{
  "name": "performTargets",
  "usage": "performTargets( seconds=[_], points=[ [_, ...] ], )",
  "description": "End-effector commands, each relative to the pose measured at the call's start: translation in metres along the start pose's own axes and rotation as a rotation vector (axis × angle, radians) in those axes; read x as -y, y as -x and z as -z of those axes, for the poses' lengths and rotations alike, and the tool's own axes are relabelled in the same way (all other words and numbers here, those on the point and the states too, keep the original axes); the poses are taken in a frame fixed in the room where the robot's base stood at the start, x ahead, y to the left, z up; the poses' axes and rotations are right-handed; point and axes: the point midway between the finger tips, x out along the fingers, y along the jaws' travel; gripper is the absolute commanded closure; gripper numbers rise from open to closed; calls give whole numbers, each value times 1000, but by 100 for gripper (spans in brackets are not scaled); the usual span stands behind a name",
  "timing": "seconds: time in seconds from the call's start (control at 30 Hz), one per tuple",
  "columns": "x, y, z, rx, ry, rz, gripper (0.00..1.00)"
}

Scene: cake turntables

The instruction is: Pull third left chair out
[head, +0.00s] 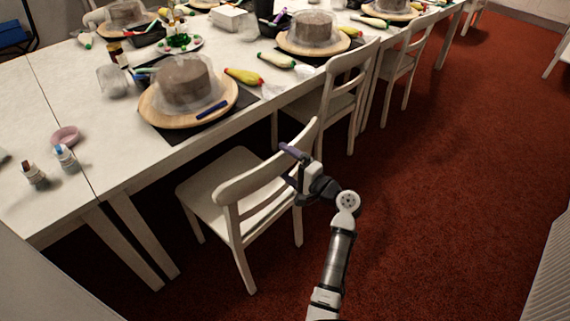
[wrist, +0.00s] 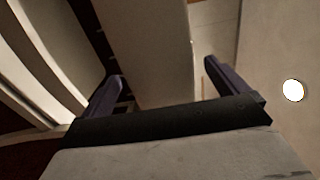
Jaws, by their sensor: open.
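White wooden chairs stand along the near side of a long white table. The nearest chair (head: 268,180) has its seat partly under the table edge and its backrest towards me. My gripper (head: 292,166) is at the right end of this chair's backrest. In the wrist view, the two dark purple fingers of my gripper (wrist: 164,70) are apart, with a pale bar (wrist: 150,45), apparently the backrest's top rail, between them. I cannot tell whether the fingers touch it. A second chair (head: 349,62) and a third chair (head: 413,40) stand farther along the row.
The table (head: 40,95) carries a wooden turntable (head: 158,112) with a covered cake, piping bags and small bottles. More turntables stand farther back. Red carpet (head: 440,190) is open to the right of the chairs. A pale ridged panel (head: 550,270) stands at the lower right.

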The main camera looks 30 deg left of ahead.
Motion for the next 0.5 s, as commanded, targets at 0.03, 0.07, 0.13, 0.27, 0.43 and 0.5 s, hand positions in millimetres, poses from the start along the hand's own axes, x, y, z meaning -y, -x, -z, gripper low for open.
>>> performTargets(
  seconds=[0.03, 0.07, 0.13, 0.27, 0.43, 0.5],
  points=[
    [0, -8, 0, 2, 1, 1, 2],
    [0, -12, 0, 2, 1, 2, 2],
    [0, -18, 0, 2, 1, 1, 2],
    [0, -23, 0, -1, 1, 0, 2],
    [0, -23, 0, -1, 1, 0, 2],
    [0, -23, 0, -1, 1, 0, 2]
  ],
)
